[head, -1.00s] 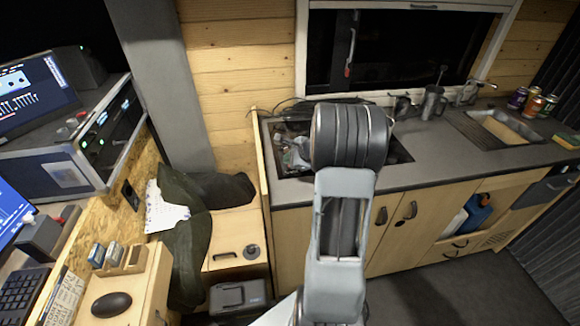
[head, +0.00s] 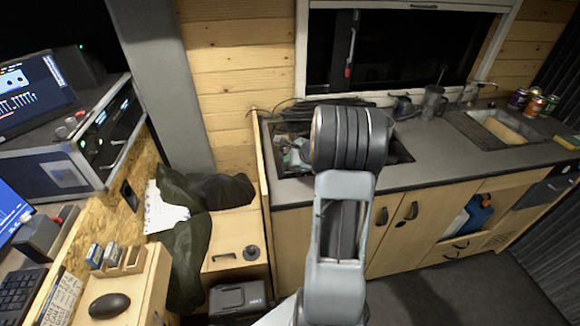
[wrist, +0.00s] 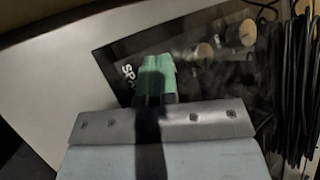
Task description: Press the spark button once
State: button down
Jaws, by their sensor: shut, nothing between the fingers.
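My gripper (wrist: 156,78) is shut and empty, its green fingertips together over a dark control panel (wrist: 113,66) in the wrist view. Pale letters starting "SP" show on the panel just left of the fingertips. The spark button itself cannot be made out; the fingers cover the panel beside the letters. Whether the tips touch the panel I cannot tell. In the head view my arm hides most of the gripper, over the dark hob recess (head: 400,150) in the counter.
Two round metal knobs (wrist: 205,53) sit on the panel beyond the fingertips. A bundle of black cables (wrist: 292,95) lies to the right in the wrist view. In the head view a sink (head: 500,128), mugs (head: 434,102) and cans (head: 534,104) are along the counter to the right.

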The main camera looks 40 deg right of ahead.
dwell(0.5)
jog(key=shift+r+p, duration=0.6)
jog(key=shift+r, duration=0.2)
jog(key=shift+r+p, duration=1.95)
jog(key=shift+r, duration=0.55)
